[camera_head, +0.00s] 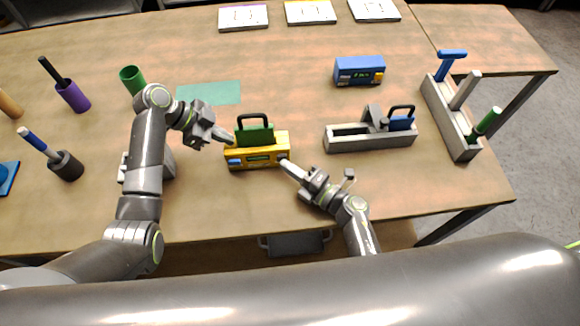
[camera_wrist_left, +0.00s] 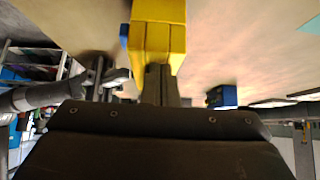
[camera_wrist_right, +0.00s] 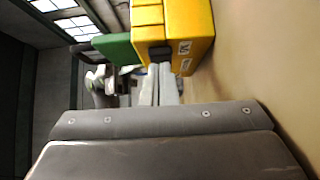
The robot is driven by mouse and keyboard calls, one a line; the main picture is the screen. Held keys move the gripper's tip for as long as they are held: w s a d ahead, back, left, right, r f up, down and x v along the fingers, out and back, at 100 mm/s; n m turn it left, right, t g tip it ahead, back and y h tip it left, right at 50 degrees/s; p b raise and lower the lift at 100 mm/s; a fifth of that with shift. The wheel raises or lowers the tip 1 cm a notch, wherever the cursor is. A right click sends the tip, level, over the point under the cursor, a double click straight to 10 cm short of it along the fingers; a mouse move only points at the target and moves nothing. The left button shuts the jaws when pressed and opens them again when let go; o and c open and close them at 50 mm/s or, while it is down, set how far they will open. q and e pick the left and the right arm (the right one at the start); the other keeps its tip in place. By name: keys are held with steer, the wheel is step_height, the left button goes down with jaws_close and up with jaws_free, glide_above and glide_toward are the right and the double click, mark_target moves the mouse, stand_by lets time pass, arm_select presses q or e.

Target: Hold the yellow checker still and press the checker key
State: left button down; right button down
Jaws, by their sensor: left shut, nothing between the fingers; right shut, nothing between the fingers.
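The yellow checker (camera_head: 268,154) stands mid-table with a small display and a blue part (camera_head: 234,162) on its front left. A green block with a dark handle (camera_head: 255,135) sits in its top. My left gripper (camera_head: 229,138) is shut and empty, its tips at the checker's left end. In the left wrist view its fingers (camera_wrist_left: 158,80) meet the yellow body (camera_wrist_left: 155,38). My right gripper (camera_head: 286,164) is shut and empty at the checker's right end. In the right wrist view its fingertips (camera_wrist_right: 159,82) are close under a dark block on the yellow body (camera_wrist_right: 185,25); contact is unclear.
A grey tray (camera_head: 345,144) holding a grey and a blue handled block stands right of the checker. A blue box (camera_head: 360,70) is behind. A rack (camera_head: 450,115) with coloured handles stands far right. Several cups are left; a green mat (camera_head: 212,93) lies behind.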

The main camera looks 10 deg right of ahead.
arm_select(q)
steer(key=shift+s+f, duration=0.1)
steer(key=shift+f, duration=0.15)
arm_select(e)
steer(key=shift+w, duration=0.9)
steer(key=shift+s, duration=0.45)
steer(key=s, duration=0.2)
steer(key=s+d, duration=0.1)
steer(key=s, duration=0.1)
steer(key=shift+s+f, duration=0.1)
steer(key=shift+s, duration=0.05)
arm_select(q)
steer(key=shift+r, duration=0.1)
arm_select(e)
steer(key=v, duration=1.8)
steer(key=shift+s+d, duration=0.2)
steer(key=shift+d, duration=0.1)
arm_select(q)
steer(key=shift+r, duration=0.15)
arm_select(e)
steer(key=shift+r, duration=0.3)
